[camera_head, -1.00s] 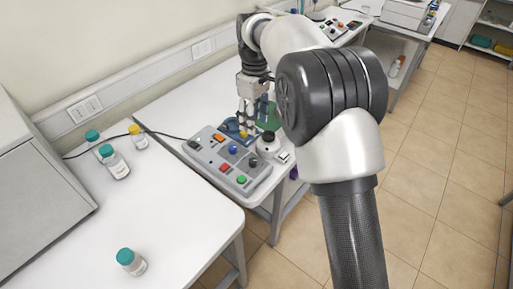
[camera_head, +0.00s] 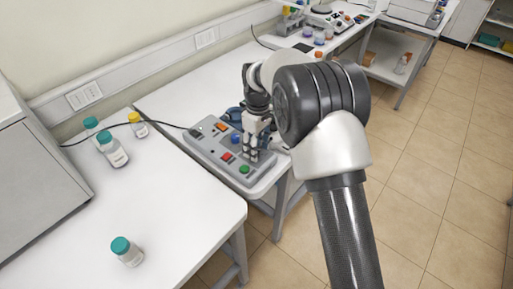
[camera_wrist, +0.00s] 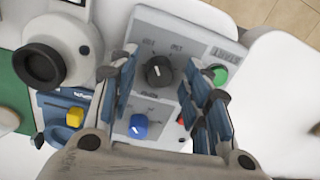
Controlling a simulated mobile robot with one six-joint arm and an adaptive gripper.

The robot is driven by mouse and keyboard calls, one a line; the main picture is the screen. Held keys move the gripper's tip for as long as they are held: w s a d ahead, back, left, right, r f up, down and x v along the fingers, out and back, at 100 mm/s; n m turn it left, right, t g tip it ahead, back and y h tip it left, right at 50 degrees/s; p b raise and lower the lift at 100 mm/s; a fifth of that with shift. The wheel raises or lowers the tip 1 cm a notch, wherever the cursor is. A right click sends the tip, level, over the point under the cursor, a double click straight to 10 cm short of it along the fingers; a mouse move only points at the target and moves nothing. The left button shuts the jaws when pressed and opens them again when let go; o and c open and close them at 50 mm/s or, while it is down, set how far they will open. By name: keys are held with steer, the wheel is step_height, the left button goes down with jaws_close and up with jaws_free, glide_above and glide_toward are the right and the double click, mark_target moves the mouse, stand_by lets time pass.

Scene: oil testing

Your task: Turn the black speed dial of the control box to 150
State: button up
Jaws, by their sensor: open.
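The grey control box (camera_head: 205,149) sits on the white bench in the head view. My gripper (camera_head: 250,157) points down over its right part and hides the black speed dial there. In the wrist view, the black speed dial (camera_wrist: 158,72) with its white pointer mark shows between the open fingers of my gripper (camera_wrist: 164,76). The fingers are apart, one on each side of the dial; whether they touch it I cannot tell. The printed scale is too small to read.
In the wrist view, a blue knob (camera_wrist: 138,126) and a green button (camera_wrist: 218,75) lie close to the fingers. A red button (camera_head: 227,157) is also on the box.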

jaws_close()
stand_by(0.7)
